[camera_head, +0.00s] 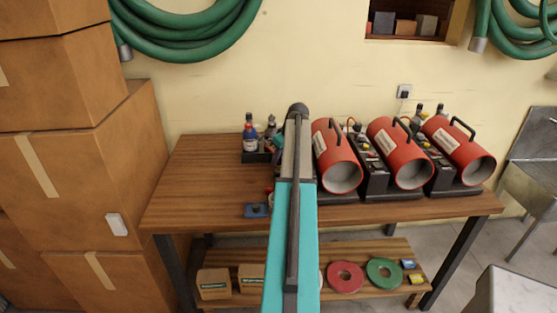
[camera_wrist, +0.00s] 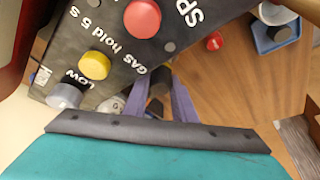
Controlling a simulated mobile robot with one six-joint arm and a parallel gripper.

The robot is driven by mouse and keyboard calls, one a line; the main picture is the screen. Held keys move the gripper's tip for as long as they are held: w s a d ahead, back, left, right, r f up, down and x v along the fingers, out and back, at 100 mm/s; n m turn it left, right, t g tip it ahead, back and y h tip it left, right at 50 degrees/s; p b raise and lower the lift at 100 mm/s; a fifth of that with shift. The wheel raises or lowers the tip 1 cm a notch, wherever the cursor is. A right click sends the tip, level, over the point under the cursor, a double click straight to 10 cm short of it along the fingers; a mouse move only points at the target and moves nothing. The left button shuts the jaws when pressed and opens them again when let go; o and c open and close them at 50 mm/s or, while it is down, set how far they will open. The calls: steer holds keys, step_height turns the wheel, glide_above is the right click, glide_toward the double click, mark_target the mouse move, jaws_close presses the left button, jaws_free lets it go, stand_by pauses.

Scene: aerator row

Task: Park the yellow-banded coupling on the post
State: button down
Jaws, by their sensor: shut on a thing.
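My gripper (camera_wrist: 164,82) shows in the wrist view as two purple fingers, close together, shut on a small dark piece (camera_wrist: 159,78). A blue base (camera_head: 256,210) also shows near the table's front edge in the head view. There, my own arm hides the gripper.
Red cylindrical heaters (camera_head: 337,157) stand along the right of the wooden table (camera_head: 205,180). A black panel with a red button (camera_wrist: 142,18) and yellow knob (camera_wrist: 94,65) is close beside my fingers. A small red thing (camera_wrist: 214,41) lies on the wood. Bottles (camera_head: 250,138) stand at the back.

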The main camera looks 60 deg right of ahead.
steer(key=c, duration=1.4)
jaws_free()
steer(key=shift+s+d, duration=0.1)
steer(key=shift+r, duration=0.15)
steer(key=shift+r, duration=0.4)
steer(key=shift+w+r+p, duration=0.2)
steer(key=shift+r+p, duration=1.25)
steer(key=shift+r, duration=1.55)
